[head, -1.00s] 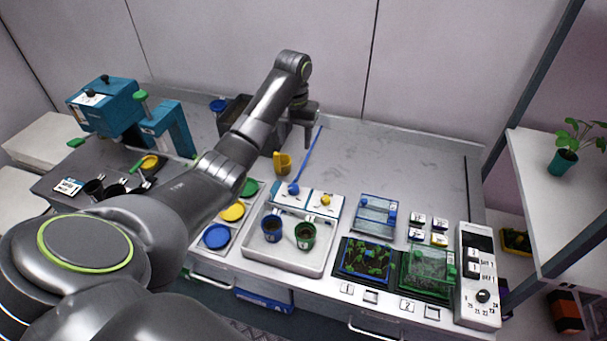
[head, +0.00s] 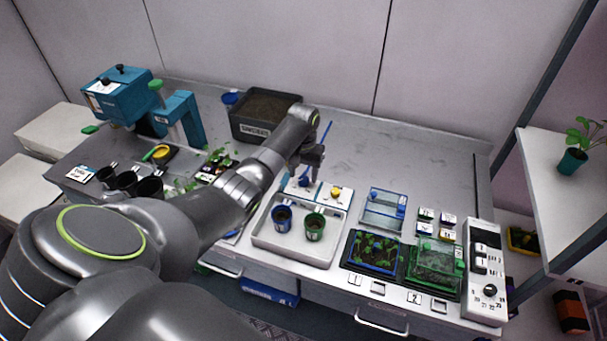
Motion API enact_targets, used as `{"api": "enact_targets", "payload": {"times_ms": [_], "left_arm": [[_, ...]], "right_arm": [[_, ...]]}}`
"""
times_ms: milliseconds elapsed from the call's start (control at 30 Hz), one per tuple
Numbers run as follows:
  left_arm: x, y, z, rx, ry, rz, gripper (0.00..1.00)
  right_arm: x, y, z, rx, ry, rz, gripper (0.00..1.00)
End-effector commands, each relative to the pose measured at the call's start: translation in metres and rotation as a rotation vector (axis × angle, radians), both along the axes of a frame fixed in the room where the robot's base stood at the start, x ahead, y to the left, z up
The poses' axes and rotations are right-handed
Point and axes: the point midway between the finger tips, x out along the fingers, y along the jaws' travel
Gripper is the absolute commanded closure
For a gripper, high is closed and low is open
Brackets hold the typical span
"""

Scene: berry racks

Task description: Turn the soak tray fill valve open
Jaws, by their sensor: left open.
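The white soak tray (head: 292,249) holds a blue pot (head: 282,218) and a green pot (head: 315,226). Two white valve blocks stand at its back edge. The left block carries a blue knob (head: 305,182), with a long blue rod (head: 327,131) showing behind my gripper. The right block carries a yellow knob (head: 335,191). Labels are too small to tell which is the fill valve. My left gripper (head: 306,167) is open, pointing down just above or around the blue knob. Contact cannot be told. My right gripper is not in view.
A black substrate bin (head: 240,128) stands behind my left arm. A blue-framed clear box (head: 382,212), seedling trays (head: 372,252) and a white control panel (head: 484,275) lie right of the tray. The bench's back right (head: 420,155) is clear.

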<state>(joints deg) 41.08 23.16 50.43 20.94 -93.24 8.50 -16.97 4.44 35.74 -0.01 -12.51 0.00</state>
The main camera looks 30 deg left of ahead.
Motion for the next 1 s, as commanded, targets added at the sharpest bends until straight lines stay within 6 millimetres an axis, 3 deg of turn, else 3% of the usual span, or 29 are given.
{"api": "enact_targets", "payload": {"times_ms": [133, 500, 833, 1000], "left_arm": [[0.0, -0.001, -0.012, 0.0, -0.001, 0.0, 0.49], [0.0, 0.0, -0.017, 0.001, -0.001, 0.0, 0.49], [0.0, 0.0, -0.016, 0.0, -0.001, 0.0, 0.91], [0.0, 0.0, -0.016, 0.0, -0.001, 0.005, 0.93]], "right_arm": [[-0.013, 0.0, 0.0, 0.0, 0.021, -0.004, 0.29], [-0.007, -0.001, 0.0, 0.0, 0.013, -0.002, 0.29], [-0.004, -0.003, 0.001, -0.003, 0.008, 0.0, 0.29], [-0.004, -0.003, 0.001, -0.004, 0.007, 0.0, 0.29]]}}
